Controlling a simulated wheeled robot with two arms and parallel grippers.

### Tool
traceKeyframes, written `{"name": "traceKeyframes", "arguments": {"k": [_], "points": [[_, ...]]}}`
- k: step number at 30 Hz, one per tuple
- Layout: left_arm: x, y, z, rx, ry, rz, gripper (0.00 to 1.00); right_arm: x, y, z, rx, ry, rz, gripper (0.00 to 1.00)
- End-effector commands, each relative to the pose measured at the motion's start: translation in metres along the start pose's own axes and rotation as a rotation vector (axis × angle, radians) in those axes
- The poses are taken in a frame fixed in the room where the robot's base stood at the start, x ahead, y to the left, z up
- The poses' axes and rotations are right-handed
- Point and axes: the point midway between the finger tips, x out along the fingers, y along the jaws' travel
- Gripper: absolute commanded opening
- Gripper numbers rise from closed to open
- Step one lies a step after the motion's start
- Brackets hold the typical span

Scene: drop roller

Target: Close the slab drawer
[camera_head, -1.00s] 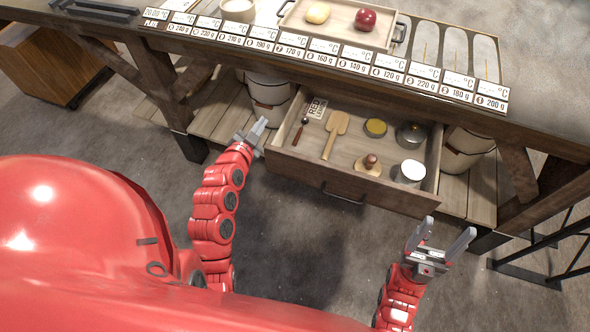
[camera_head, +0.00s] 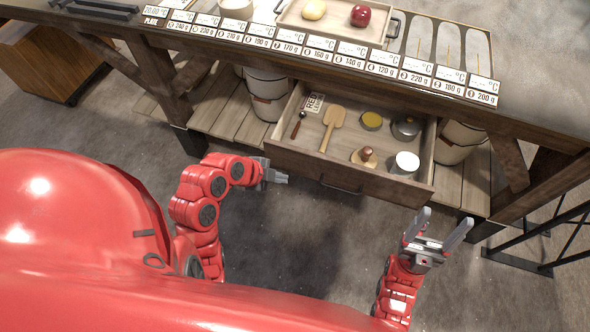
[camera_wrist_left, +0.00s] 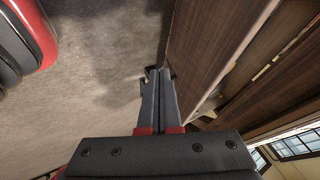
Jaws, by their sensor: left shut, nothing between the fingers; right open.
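The slab drawer (camera_head: 300,168) stands open under the table, with its front panel facing me. It holds a wooden paddle (camera_head: 331,125), a dark spoon (camera_head: 299,124), a yellow-topped round tin (camera_head: 371,121), a wooden stamp (camera_head: 365,157), a lidded pot (camera_head: 407,128) and a white cup (camera_head: 405,163). A dark handle (camera_head: 342,188) is on the front. My left gripper (camera_head: 284,178) is shut and empty, just in front of the drawer's left end, pointing right along the panel. In the left wrist view the drawer front (camera_wrist_left: 214,40) runs beside its fingers (camera_wrist_left: 158,95). My right gripper (camera_head: 443,226) is open and empty, in front of the drawer's right end.
The table (camera_head: 520,130) above carries a row of temperature and weight cards, a tray (camera_head: 340,30) with a yellow and a red ball, and a bowl. Buckets (camera_head: 268,90) stand on the lower shelf beside the drawer. The floor in front is clear.

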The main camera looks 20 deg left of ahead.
Motion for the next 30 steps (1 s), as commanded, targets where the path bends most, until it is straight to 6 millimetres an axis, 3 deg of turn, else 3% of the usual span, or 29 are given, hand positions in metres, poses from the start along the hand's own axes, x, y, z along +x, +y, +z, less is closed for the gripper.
{"name": "traceKeyframes", "arguments": {"k": [8, 15, 30], "points": [[0.054, -0.001, -0.003, 0.001, 0.001, 0.006, 0.0, 0.017, 0.001, -0.003, 0.0, 0.0, 0.0, 0.71], [0.066, -0.03, -0.001, -0.003, 0.0, 0.0, 0.0, 0.027, 0.001, -0.005, 0.0, 0.0, 0.0, 0.71], [0.071, -0.036, 0.0, -0.003, -0.001, -0.002, 0.0, 0.028, 0.001, -0.005, 0.0, 0.0, 0.0, 0.71]]}}
